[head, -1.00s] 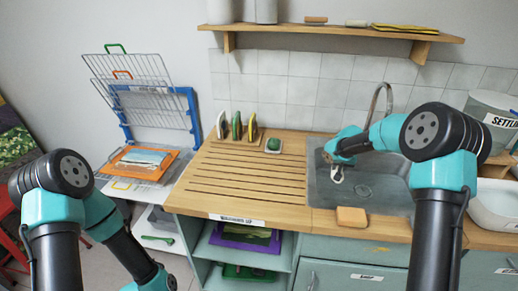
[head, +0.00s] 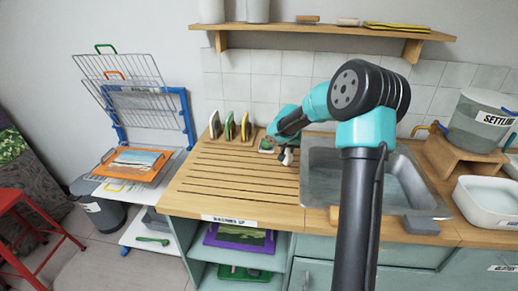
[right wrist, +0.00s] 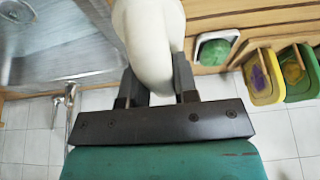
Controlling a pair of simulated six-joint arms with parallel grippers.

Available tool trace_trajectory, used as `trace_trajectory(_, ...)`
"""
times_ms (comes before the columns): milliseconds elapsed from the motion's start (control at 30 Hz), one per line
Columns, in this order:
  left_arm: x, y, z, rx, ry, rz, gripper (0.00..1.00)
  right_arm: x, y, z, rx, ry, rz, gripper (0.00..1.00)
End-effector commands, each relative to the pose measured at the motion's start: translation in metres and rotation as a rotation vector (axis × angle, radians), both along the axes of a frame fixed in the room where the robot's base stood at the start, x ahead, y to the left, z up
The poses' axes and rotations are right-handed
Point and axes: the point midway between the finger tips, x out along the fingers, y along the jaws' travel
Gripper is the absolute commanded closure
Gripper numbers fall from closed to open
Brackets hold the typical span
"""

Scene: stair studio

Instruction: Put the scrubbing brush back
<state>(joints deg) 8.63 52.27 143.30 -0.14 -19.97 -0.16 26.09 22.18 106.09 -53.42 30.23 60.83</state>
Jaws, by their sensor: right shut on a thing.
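My right gripper (head: 286,146) is shut on a cream-white, rounded thing, most likely the scrubbing brush (head: 288,157). It hangs above the counter between the slatted drainboard and the sink. In the right wrist view the brush (right wrist: 150,40) stands between the two black fingers as a thick, curved cream body; its bristles cannot be made out. A small white dish with a green top (head: 266,146) sits on the counter just left of the gripper; it also shows in the right wrist view (right wrist: 215,48). My left gripper is out of view.
The steel sink (head: 318,185) lies right of the gripper. A wooden rack with several colored upright pieces (head: 230,128) stands at the drainboard's back. The slatted drainboard (head: 235,185) is bare. A shelf (head: 320,30) runs above. A white basin (head: 490,205) stands far right.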

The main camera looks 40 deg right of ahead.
Motion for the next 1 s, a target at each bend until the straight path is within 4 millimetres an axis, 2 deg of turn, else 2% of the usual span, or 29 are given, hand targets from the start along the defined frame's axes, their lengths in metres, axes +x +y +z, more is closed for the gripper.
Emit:
trace_trajectory(167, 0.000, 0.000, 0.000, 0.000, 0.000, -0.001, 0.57, -0.008, -0.006, 0.002, -0.001, 0.000, -0.019, 0.95)
trace_trajectory(533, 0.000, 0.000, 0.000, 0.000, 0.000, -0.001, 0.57, -0.004, -0.009, 0.001, -0.001, 0.000, -0.018, 0.95)
trace_trajectory(1000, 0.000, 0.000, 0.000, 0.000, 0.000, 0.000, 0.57, 0.043, -0.062, -0.006, -0.002, -0.001, -0.019, 0.95)
